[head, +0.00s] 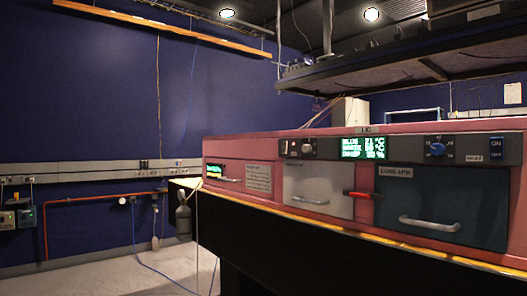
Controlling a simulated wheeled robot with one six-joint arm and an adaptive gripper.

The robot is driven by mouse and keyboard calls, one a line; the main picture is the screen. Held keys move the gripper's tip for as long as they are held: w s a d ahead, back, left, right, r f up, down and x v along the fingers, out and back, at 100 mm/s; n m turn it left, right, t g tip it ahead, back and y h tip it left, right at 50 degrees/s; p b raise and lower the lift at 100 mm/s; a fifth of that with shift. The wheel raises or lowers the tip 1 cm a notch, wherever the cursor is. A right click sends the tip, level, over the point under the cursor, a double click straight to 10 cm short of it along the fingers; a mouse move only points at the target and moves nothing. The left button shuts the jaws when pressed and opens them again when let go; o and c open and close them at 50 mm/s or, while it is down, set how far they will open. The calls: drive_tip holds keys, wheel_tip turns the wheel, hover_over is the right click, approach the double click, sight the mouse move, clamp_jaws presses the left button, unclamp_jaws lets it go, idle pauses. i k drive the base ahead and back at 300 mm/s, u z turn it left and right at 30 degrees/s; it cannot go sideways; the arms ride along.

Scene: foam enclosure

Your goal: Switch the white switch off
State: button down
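A pink bench-top unit (360,145) fills the right side of the head view. A small white knob or switch (307,148) sits on the grey panel left of the green display (362,147); its setting is too small to tell. At the far right of the same front, a blue switch (496,148) carries ON and OFF lettering. My gripper is not in view.
A blue knob (437,149) lies between display and blue switch. Below are a white drawer (318,188) and a dark blue drawer (442,207), both with protruding handles. A red piece (357,194) sticks out between them. Grey floor (120,272) at left looks largely clear.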

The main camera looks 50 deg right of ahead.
sight(284, 144)
drive_tip(key=z, duration=0.5)
drive_tip(key=i, duration=0.9)
drive_tip(key=z, duration=0.65)
